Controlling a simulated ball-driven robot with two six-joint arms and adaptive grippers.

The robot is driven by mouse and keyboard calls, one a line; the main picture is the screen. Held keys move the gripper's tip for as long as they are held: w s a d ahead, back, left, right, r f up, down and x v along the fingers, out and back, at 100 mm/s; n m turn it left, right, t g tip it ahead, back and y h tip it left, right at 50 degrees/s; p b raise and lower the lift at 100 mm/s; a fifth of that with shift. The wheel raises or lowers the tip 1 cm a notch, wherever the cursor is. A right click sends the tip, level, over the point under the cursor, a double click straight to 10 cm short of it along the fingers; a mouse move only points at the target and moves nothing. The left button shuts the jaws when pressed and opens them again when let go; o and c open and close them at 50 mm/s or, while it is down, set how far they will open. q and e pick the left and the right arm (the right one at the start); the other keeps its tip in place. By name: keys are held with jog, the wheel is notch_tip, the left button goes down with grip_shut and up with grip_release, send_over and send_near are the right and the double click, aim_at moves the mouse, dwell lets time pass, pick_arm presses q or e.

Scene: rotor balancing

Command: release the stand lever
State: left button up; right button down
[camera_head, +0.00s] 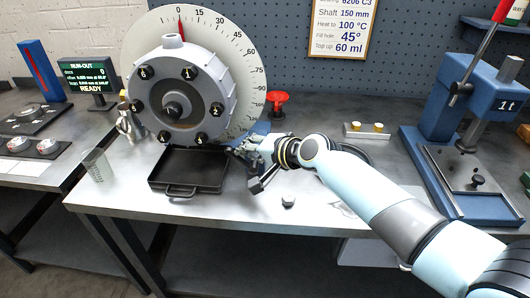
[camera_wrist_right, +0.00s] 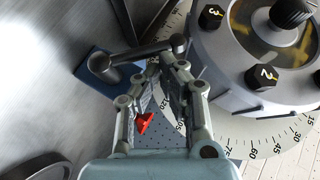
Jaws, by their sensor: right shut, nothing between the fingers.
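The stand lever (camera_wrist_right: 137,56) is a dark grey bar with rounded ends beside the rotor stand's blue base (camera_wrist_right: 92,72). My right gripper (camera_wrist_right: 164,66) is shut and empty, with its fingertips right at the bar's right end in the wrist view. I cannot tell whether they touch it. In the head view my right gripper (camera_head: 240,151) is low at the right side of the grey rotor (camera_head: 172,108), and it hides most of the lever there. The rotor has numbered dark knobs and stands before a white dial (camera_head: 228,50). My left gripper is out of view.
A black tray (camera_head: 188,168) lies under the rotor. A blue press (camera_head: 462,110) stands at right. A screen (camera_head: 88,78) reads READY.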

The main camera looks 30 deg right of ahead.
jog(key=shift+w+a+f, duration=0.3)
jog(key=shift+w+a, duration=0.2)
jog(key=shift+a, duration=0.2)
jog(key=shift+w+a+f+b, duration=0.15)
jog(key=shift+b, duration=0.2)
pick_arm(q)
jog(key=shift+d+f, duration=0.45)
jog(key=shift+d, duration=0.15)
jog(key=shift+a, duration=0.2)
pick_arm(e)
jog(key=shift+w+a+f, duration=0.1)
jog(key=shift+a, duration=0.1)
